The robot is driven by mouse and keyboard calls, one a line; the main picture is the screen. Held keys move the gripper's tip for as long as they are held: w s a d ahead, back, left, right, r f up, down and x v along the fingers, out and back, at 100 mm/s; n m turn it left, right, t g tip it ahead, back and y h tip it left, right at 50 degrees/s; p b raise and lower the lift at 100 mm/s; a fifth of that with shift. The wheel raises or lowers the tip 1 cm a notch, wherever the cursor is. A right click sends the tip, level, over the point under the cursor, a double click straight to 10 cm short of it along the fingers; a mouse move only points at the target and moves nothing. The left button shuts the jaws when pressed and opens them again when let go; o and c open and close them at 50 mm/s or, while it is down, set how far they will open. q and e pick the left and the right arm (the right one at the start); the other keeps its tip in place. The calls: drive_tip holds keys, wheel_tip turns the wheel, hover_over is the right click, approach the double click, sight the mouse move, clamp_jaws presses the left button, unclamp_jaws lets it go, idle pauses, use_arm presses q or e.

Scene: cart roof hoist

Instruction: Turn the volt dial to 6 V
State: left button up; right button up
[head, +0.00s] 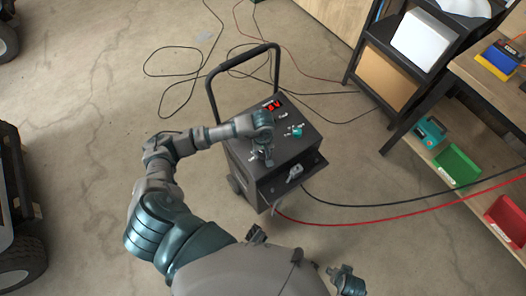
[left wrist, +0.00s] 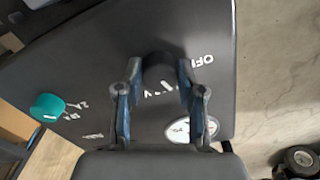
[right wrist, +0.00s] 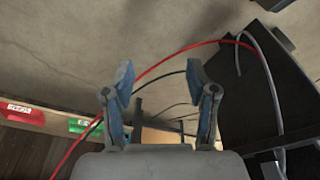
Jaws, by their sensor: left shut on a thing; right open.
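The dark charger box (head: 300,150) stands on a wheeled cart with a tall handle. My left gripper (head: 262,158) reaches the box top from the left. My right gripper (right wrist: 160,82) is open and empty, away from the dial.
A teal knob (left wrist: 46,107) and a white gauge (left wrist: 190,130) are on the same panel. Red (head: 400,215) and black cables run right across the floor. A shelf with green (head: 458,165) and red bins stands right.

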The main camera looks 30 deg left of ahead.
sight(263, 152)
use_arm(q)
drive_tip(key=shift+w, duration=0.2)
drive_tip(key=shift+a+r+n, duration=0.1)
drive_tip(key=shift+n, duration=0.2)
drive_tip(key=o, duration=1.1)
drive_tip(key=shift+o, duration=0.2)
use_arm(e)
drive_tip(key=shift+d+r, duration=0.15)
drive_tip(key=shift+r, duration=0.4)
use_arm(q)
drive_tip(key=shift+s, duration=0.1)
drive_tip(key=shift+r, duration=0.3)
wheel_tip(263, 152, up, 11)
